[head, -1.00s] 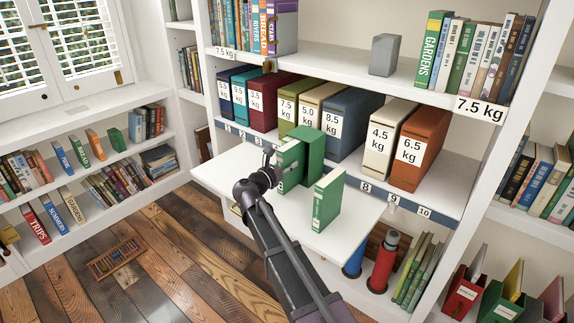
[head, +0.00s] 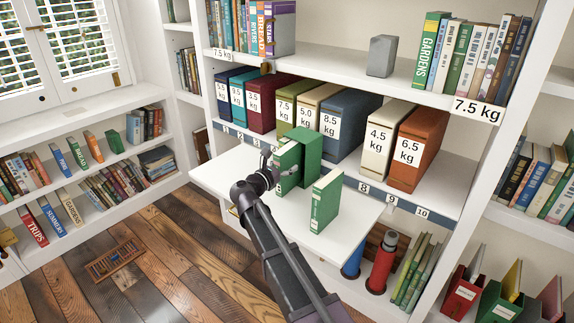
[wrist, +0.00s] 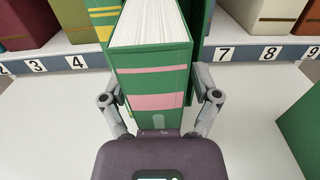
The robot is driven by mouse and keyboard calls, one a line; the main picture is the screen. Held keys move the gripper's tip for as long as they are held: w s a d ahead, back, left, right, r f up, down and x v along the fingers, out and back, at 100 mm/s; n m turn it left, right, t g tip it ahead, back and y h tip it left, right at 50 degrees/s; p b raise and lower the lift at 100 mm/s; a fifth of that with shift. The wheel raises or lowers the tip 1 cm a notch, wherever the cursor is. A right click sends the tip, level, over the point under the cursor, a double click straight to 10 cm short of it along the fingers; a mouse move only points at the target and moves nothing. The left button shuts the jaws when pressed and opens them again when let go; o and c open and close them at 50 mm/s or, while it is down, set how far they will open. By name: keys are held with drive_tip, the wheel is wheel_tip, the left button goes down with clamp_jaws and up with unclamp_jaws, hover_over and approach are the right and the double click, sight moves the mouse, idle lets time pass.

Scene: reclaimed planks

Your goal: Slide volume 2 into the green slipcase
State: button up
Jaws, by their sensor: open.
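A green book with pink bands (wrist: 152,85), its white page edges showing on top, stands upright with its spine toward my gripper in the wrist view. Its far part is between the walls of the green slipcase (wrist: 70,14), beside a green book with yellow bands (wrist: 104,22). The slipcase also shows in the head view (head: 309,147) on the white pull-out board. My gripper (wrist: 157,82) is open, one finger on each side of the pink-banded spine; I cannot tell whether they touch it. Its volume number is not readable. In the head view my gripper (head: 282,170) partly hides the book.
Another green volume (head: 325,202) stands upright on the board (head: 350,225), right of the slipcase. Weight-labelled box files, such as the orange one (head: 418,145), fill the shelf behind, above a numbered strip (head: 395,200). The board's left end is clear.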

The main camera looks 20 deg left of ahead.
sight(277, 154)
drive_tip(key=v, duration=1.1)
drive_tip(key=shift+s, duration=0.15)
idle(0.4)
drive_tip(key=c, duration=0.4)
drive_tip(key=shift+r+p, duration=0.35)
drive_tip(key=c, duration=0.7)
drive_tip(key=r+p, duration=0.1)
drive_tip(key=s+r+n+p, duration=0.1)
drive_tip(key=r+p, duration=0.1)
drive_tip(key=r+n+p, duration=0.1)
drive_tip(key=r+p, duration=0.1)
drive_tip(key=shift+s+a, duration=0.25)
drive_tip(key=shift+a, duration=0.1)
drive_tip(key=shift+w, duration=0.2)
drive_tip(key=shift+x, duration=2.85)
